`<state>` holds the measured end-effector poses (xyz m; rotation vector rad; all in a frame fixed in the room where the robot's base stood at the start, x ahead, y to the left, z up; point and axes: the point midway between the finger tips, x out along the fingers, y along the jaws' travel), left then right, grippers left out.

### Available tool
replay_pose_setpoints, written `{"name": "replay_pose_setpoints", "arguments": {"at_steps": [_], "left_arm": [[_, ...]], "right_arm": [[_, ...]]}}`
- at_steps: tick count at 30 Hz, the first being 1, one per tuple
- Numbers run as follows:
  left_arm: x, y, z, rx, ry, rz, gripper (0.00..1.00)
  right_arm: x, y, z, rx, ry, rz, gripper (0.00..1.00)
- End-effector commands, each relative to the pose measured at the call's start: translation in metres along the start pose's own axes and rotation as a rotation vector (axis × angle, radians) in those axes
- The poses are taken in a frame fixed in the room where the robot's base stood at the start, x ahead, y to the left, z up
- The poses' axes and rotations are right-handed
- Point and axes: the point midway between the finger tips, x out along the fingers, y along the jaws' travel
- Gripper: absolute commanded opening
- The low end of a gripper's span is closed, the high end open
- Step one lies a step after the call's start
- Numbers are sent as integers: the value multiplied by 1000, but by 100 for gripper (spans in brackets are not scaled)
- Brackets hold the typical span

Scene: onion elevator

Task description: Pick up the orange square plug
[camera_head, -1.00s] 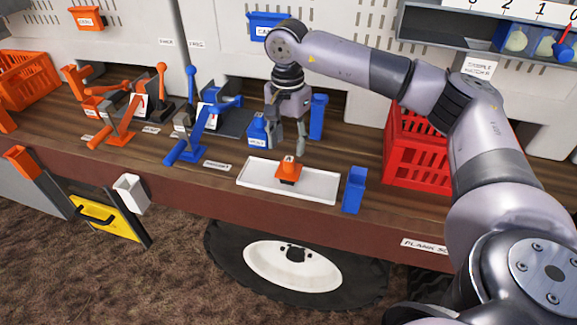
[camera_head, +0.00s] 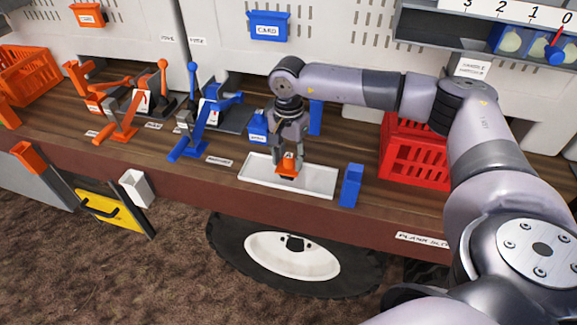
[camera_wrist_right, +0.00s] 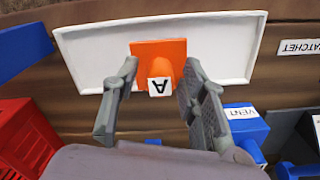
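The orange square plug (camera_head: 287,167) stands on the white tray (camera_head: 318,184) on the wooden counter. In the right wrist view the plug (camera_wrist_right: 162,56) shows a square base and a raised knob with a white "A" label. My right gripper (camera_head: 289,158) points down over the plug. In the right wrist view its two fingers (camera_wrist_right: 160,70) are apart, one on each side of the knob, with gaps to it. The fingers partly cover the plug in the head view. My left gripper is not in view.
A blue block (camera_head: 351,186) stands right of the tray, with a red crate (camera_head: 415,150) behind it. Blue pieces (camera_head: 258,127) stand behind the tray. Blue levers (camera_head: 205,125) and orange levers (camera_head: 120,115) are to the left. The tray's right part is bare.

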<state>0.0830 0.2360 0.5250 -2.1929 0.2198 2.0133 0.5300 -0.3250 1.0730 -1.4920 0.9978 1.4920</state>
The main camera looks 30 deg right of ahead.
Motion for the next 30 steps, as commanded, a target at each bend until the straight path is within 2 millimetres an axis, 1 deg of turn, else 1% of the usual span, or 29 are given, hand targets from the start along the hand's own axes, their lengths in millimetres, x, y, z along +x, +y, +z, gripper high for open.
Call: {"name": "replay_pose_setpoints", "arguments": {"at_steps": [1, 6, 16, 26, 30], "left_arm": [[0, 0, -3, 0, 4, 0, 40], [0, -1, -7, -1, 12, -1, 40], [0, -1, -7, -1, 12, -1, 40], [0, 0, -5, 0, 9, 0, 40], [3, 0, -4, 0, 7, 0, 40]], "right_arm": [[0, 0, 0, 0, 0, 0, 34], [0, 0, 0, 0, 0, 0, 22], [-1, 0, 0, 0, 0, 0, 0], [-1, 0, 0, 0, 0, -1, 0], [-6, -1, 0, 0, 0, -1, 0]]}}
